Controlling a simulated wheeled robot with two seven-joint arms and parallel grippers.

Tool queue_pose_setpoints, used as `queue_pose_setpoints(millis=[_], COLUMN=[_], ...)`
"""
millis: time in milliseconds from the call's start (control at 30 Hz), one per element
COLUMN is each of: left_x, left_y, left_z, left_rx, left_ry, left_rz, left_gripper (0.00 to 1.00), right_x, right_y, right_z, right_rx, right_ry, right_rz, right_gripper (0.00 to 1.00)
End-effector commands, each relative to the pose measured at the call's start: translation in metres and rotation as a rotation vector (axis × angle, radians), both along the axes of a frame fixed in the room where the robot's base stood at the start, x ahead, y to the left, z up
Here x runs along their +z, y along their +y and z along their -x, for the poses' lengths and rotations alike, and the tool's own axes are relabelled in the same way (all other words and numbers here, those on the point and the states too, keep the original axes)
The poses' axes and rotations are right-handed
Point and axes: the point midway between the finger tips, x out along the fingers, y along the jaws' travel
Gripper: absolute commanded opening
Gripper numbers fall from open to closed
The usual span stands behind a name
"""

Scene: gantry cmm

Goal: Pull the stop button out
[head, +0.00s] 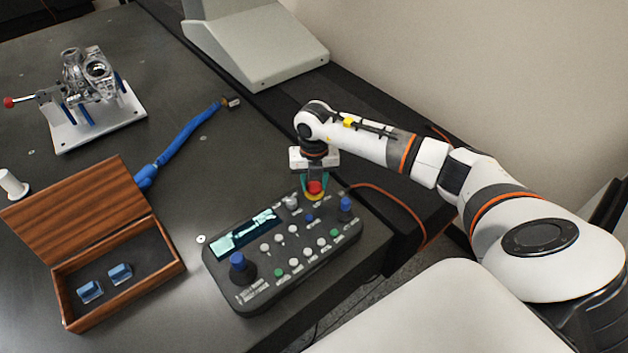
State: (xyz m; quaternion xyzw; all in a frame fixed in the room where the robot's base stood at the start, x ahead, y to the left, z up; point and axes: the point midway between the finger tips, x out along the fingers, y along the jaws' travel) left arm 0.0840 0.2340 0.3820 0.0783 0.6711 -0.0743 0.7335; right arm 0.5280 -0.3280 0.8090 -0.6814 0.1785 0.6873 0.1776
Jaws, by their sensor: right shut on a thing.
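The red stop button (315,187) sits on a yellow base at the back edge of the dark control box (285,290). My right gripper (315,179) points down from above, with its teal fingertips shut around the red button cap. The fingers hide part of the cap, and I cannot tell how far out the button stands. My left gripper is not in view.
The box also carries a screen (245,234), a blue joystick (238,262) and several small buttons. An open wooden case (160,270) with two blue-topped pieces lies to the left. A metal part on a white fixture plate (125,110) stands farther back. An orange cable (412,215) runs behind the box.

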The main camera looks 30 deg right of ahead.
Motion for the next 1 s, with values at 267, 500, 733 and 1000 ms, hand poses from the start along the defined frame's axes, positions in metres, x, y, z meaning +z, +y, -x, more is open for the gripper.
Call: queue_pose_setpoints(millis=[267, 500, 733, 1000], left_x=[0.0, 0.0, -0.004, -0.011], left_y=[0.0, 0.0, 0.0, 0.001], left_z=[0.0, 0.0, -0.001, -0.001], left_rx=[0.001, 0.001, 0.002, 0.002], left_ry=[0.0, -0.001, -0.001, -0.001], left_rz=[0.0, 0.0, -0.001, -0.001], left_gripper=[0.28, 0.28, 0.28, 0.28], right_x=[0.004, 0.003, 0.029, 0.087], right_y=[-0.001, -0.001, -0.001, -0.001], right_z=[-0.003, -0.002, -0.003, -0.003], right_rx=[-0.002, -0.002, -0.001, -0.002], right_ry=[-0.008, -0.007, -0.011, -0.012], right_rz=[0.0, -0.001, 0.001, 0.001], right_gripper=[0.59, 0.59, 0.59, 0.59])
